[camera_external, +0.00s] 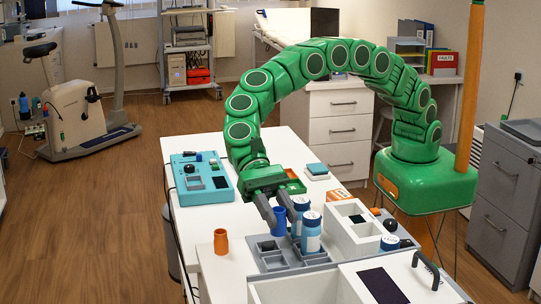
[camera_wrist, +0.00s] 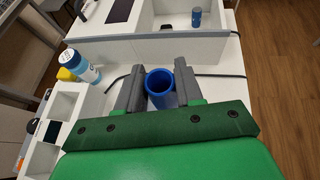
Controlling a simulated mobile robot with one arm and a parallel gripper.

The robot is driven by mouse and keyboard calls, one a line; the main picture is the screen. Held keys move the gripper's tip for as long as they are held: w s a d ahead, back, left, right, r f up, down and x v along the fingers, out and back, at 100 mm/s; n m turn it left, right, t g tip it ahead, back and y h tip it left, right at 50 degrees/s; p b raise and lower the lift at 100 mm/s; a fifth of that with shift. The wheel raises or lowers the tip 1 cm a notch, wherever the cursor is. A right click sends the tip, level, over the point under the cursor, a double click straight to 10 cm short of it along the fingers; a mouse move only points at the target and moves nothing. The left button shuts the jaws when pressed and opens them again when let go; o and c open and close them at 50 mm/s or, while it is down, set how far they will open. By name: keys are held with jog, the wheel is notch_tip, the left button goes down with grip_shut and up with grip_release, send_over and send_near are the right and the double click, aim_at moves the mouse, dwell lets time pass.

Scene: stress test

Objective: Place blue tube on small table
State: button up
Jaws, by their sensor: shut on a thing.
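My gripper (camera_external: 277,212) is shut on a blue tube (camera_external: 279,226), with its dark fingers pointing down. In the wrist view the tube (camera_wrist: 158,88) is upright with its open mouth facing the camera, between the two grey fingers (camera_wrist: 158,92). In the external view the tube is at the back left edge of a grey compartment tray (camera_external: 268,246); I cannot tell if it touches it. The tray is on a long white table (camera_external: 193,228). I cannot tell which surface is the small table.
An orange cup (camera_external: 220,242) stands to the left. A teal device (camera_external: 203,178) lies on the far left. A white divided box (camera_external: 352,226) is on the right. The table's left middle is clear.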

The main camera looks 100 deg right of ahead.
jog(key=shift+w+a+f, duration=0.75)
jog(key=shift+w+f, duration=0.2)
jog(key=shift+f, duration=0.15)
jog(key=shift+w+a+f, duration=0.7)
jog(key=shift+w+f, duration=0.25)
jog(key=shift+f, duration=0.15)
jog(key=shift+w+a+f, duration=0.75)
jog(key=shift+w+f, duration=0.2)
jog(key=shift+f, duration=0.15)
jog(key=shift+f, duration=0.1)
jog(key=shift+w+a+f, duration=0.1)
jog(key=shift+f, duration=1.55)
jog(key=shift+f, duration=0.15)
jog(key=o, duration=1.1)
